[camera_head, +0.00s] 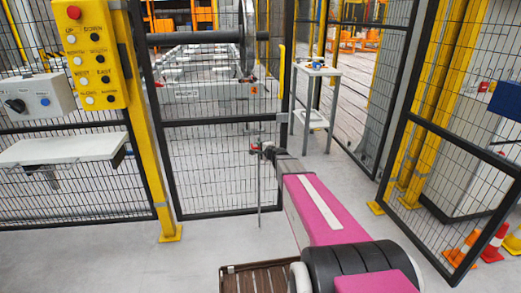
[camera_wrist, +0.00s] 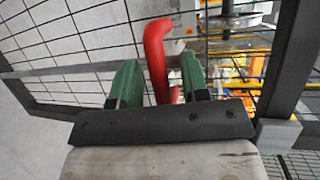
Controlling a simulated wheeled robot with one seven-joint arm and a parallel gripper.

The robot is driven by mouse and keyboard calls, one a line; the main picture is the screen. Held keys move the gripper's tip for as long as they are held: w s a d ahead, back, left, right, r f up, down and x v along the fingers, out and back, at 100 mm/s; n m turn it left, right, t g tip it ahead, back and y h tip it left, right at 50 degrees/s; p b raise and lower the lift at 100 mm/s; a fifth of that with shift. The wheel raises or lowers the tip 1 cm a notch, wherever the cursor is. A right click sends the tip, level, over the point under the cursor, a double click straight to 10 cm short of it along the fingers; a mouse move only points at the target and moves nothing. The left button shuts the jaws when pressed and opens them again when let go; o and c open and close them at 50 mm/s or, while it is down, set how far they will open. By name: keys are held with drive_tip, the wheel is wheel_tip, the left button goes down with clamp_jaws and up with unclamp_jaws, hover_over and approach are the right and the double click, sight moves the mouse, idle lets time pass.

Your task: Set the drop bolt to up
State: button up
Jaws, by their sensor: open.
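The drop bolt (camera_head: 259,195) is a thin upright rod at the free side of a black mesh gate, reaching down close to the floor in the head view. Its red handle (camera_head: 254,150) shows small at the end of my arm. In the wrist view, the bent red handle (camera_wrist: 158,60) stands between the two green fingers of my gripper (camera_wrist: 153,85). The fingers are open, one on each side of the handle.
The mesh gate (camera_head: 217,165) stands in front of my arm. A yellow button panel (camera_head: 93,52), grey switch box (camera_head: 35,98) and white shelf (camera_head: 65,149) are at left. An open mesh door (camera_head: 455,165) and orange cones (camera_head: 480,243) are at right. Grey floor between is clear.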

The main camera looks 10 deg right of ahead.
clamp_jaws()
drive_tip(key=shift+r, duration=3.75)
unclamp_jaws()
drive_tip(key=shift+r, duration=0.15)
drive_tip(key=shift+s, duration=0.1)
drive_tip(key=v, duration=1)
drive_tip(key=shift+s+d, duration=0.2)
drive_tip(key=shift+s, duration=0.1)
